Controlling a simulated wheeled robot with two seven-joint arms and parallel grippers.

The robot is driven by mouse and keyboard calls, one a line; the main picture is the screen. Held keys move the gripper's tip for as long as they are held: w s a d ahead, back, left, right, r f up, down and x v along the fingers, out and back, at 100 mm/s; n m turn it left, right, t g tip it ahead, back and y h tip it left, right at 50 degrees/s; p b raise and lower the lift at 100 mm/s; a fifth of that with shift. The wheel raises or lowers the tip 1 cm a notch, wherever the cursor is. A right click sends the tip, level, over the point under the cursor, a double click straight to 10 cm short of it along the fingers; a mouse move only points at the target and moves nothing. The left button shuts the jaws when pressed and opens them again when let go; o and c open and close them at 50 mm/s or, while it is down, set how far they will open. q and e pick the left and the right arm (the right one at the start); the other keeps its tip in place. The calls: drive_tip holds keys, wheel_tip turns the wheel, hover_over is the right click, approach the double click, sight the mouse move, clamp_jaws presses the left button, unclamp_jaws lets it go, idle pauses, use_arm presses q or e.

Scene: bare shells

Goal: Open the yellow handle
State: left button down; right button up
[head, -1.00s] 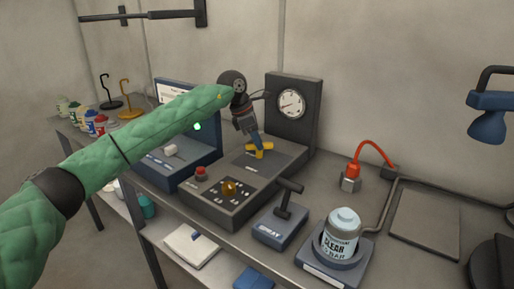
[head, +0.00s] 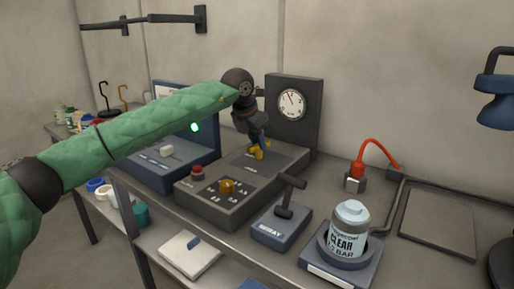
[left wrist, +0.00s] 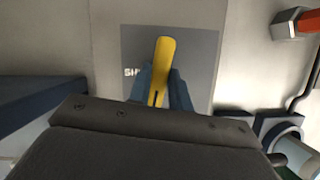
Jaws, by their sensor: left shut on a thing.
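The yellow handle (head: 257,152) sits on the dark grey console (head: 285,157), in front of the upright panel with a round gauge (head: 292,103). My left gripper (head: 259,141) comes down on it from above and is shut on it. In the left wrist view the yellow handle (left wrist: 163,62) stands lengthwise between the two blue fingers of the gripper (left wrist: 160,88), over a grey label plate (left wrist: 198,52). The fingers and wrist hide part of the handle and most of the plate's lettering. My right gripper is not in view.
Nearby on the console are a red button (head: 197,170) and a yellow knob (head: 227,187). A black lever on a blue base (head: 281,223), a clear-coat canister (head: 348,232) and a red hose (head: 371,144) stand to the right. The grey plate (head: 438,222) is bare.

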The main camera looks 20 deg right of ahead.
use_arm(q)
drive_tip(key=shift+r+n+t+b, duration=0.15)
drive_tip(key=shift+n+t+b, duration=0.15)
drive_tip(key=shift+n+b, duration=0.6)
drive_tip(key=c, duration=1.3)
unclamp_jaws()
drive_tip(key=shift+d, duration=0.1)
drive_tip(key=v, duration=0.7)
drive_tip(key=shift+d+r, duration=0.1)
drive_tip(key=shift+s+r, duration=0.1)
drive_tip(key=shift+r, duration=0.1)
